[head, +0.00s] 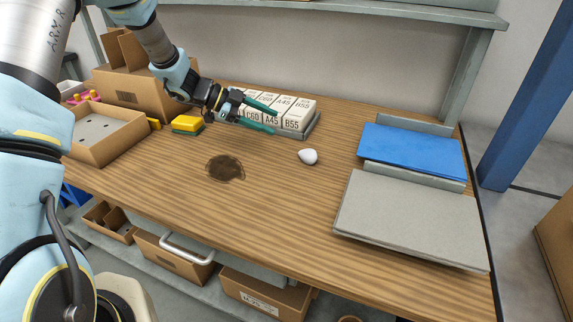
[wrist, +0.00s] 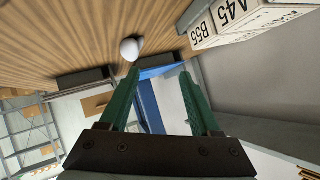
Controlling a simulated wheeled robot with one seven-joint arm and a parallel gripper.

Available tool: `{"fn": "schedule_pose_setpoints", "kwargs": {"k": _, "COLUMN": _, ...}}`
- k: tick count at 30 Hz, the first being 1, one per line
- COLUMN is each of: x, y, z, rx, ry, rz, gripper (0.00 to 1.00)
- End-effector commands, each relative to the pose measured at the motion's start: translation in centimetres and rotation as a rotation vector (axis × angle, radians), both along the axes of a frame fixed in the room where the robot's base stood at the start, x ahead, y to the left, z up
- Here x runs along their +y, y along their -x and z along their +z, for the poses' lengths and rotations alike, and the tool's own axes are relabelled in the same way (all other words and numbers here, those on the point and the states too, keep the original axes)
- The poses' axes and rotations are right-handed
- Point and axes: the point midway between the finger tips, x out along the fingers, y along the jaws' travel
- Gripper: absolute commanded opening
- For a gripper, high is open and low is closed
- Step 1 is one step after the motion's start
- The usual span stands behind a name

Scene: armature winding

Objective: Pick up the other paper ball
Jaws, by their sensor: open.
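A white paper ball (head: 308,157) lies on the wooden table (head: 270,220), right of the table's middle and in front of the labelled boxes. It also shows in the wrist view (wrist: 130,49), beyond the fingertips and a little left of the gap between them. My gripper (head: 273,120) has two green fingers and is open and empty. It is held above the table in front of the labelled boxes, to the left of the ball and apart from it. Its fingers also show in the wrist view (wrist: 160,80).
White boxes marked C60, A45 and B55 (head: 290,112) stand in a grey tray behind my gripper. A dark brown stain (head: 225,168) marks the table. A yellow-green sponge (head: 187,124) and a cardboard tray (head: 100,137) are left. Blue (head: 412,150) and grey (head: 410,217) panels lie right.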

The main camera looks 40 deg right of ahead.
Motion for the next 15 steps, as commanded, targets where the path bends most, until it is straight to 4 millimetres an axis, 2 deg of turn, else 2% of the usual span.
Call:
{"fn": "schedule_pose_setpoints", "kwargs": {"k": 1, "x": -0.2, "y": 1.4, "z": -1.2, "rx": 0.018, "ry": 0.003, "rz": -0.077, "gripper": 0.64}}
{"fn": "schedule_pose_setpoints", "kwargs": {"k": 6, "x": -0.1, "y": 3.9, "z": -2.4, "rx": 0.05, "ry": -0.001, "rz": -0.213, "gripper": 0.64}}
{"fn": "schedule_pose_setpoints", "kwargs": {"k": 15, "x": -2.7, "y": 6.6, "z": -4.2, "rx": 0.055, "ry": 0.0, "rz": -0.221, "gripper": 0.64}}
